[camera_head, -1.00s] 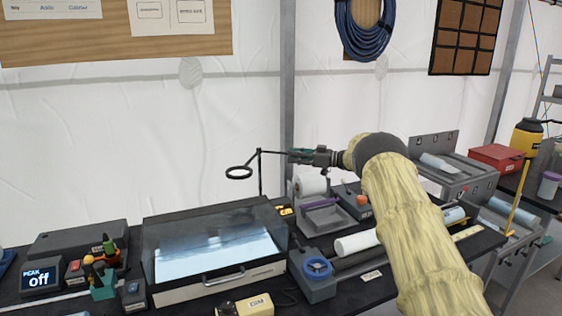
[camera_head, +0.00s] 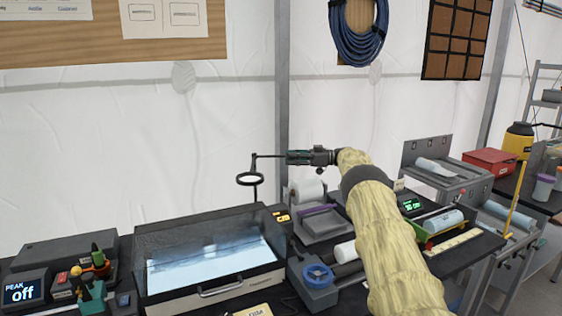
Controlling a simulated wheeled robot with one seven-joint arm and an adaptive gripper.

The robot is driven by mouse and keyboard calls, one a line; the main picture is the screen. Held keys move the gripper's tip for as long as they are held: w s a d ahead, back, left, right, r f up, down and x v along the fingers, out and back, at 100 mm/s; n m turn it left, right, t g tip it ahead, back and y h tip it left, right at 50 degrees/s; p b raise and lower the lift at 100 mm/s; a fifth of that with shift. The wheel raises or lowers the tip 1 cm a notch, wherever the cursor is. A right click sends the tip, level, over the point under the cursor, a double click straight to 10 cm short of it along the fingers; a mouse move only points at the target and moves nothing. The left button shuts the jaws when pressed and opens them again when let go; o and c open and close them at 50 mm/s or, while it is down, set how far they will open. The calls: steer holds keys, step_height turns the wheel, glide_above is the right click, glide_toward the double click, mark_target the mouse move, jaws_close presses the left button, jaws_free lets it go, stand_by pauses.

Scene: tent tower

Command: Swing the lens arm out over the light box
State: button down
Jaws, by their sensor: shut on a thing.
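The lens arm (camera_head: 267,156) is a thin black rod at the top of a dark upright post (camera_head: 257,192), with a round black-rimmed lens (camera_head: 250,179) at its end. My gripper (camera_head: 290,157) reaches in from the right and is shut on the rod's right end; the exact contact is small and partly hidden by the fingers. The light box (camera_head: 210,262) is a dark-framed case with a glowing pale surface and a front handle. In the picture, the lens appears above its back right corner; its exact height over the box cannot be told.
A roll holder (camera_head: 320,224) and a blue handwheel (camera_head: 318,274) stand right of the box. A PEAK display (camera_head: 24,291) reading "off" and a green tool holder (camera_head: 92,295) stand left. My arm crosses the bench's right side. The air above the box is clear.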

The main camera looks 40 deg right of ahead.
steer(key=shift+d+r, duration=0.15)
steer(key=shift+r, duration=0.15)
steer(key=c, duration=1.6)
jaws_free()
steer(key=shift+s, duration=0.1)
steer(key=o, duration=0.3)
steer(key=shift+s+d+r, duration=0.1)
steer(key=shift+s+r, duration=0.1)
steer(key=shift+s, duration=0.15)
steer(key=shift+w+a+f, duration=0.2)
steer(key=shift+w+f, duration=0.05)
steer(key=shift+w, duration=0.15)
step_height(320, 180, up, 10)
steer(key=shift+s+d+f, duration=0.1)
steer(key=shift+d, duration=0.05)
